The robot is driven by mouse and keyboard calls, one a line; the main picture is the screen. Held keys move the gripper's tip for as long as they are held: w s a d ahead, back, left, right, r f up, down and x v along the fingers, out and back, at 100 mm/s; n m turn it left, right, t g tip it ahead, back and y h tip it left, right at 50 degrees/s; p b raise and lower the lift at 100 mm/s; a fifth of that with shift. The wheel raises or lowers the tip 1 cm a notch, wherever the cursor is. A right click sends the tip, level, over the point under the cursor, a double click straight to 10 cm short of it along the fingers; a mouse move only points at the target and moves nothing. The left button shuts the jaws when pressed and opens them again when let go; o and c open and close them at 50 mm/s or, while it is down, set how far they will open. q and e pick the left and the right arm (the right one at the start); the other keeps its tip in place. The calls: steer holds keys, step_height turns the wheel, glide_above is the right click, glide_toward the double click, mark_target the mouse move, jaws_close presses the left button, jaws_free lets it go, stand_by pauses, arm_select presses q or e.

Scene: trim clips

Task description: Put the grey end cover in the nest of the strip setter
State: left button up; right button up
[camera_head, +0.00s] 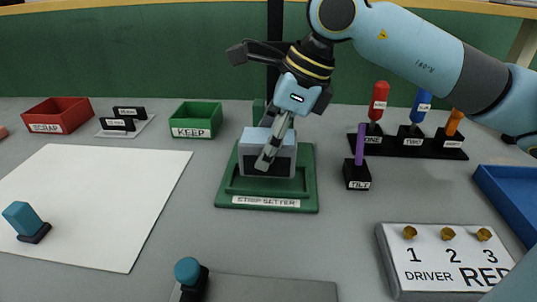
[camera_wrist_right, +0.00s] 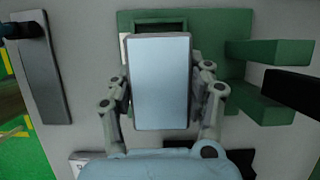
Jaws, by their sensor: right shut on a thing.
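The grey end cover (camera_head: 282,160) is a box-like block at the strip setter in the head view. It fills the middle of the right wrist view (camera_wrist_right: 160,82). The strip setter (camera_head: 267,203) is a green stand with a white label on its front edge. My right gripper (camera_head: 272,150) is shut on the cover, with a finger on each side of it in the wrist view. The cover is over or in the nest; its underside is hidden, so I cannot tell whether it is seated. My left gripper is not in view.
A purple TILT post (camera_head: 359,150) stands close right of the setter. A green KEEP tray (camera_head: 196,120) and a red SCRAP tray (camera_head: 58,115) are behind left. A driver rack (camera_head: 410,143) is at right. A white sheet (camera_head: 95,200) covers the left; bare grey table lies between.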

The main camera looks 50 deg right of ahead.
step_height(320, 180, down, 3)
steer(key=shift+r, duration=0.1)
steer(key=shift+f, duration=0.2)
steer(key=o, duration=1.2)
steer(key=shift+r, duration=0.1)
steer(key=shift+o, duration=0.2)
steer(key=shift+r, duration=0.1)
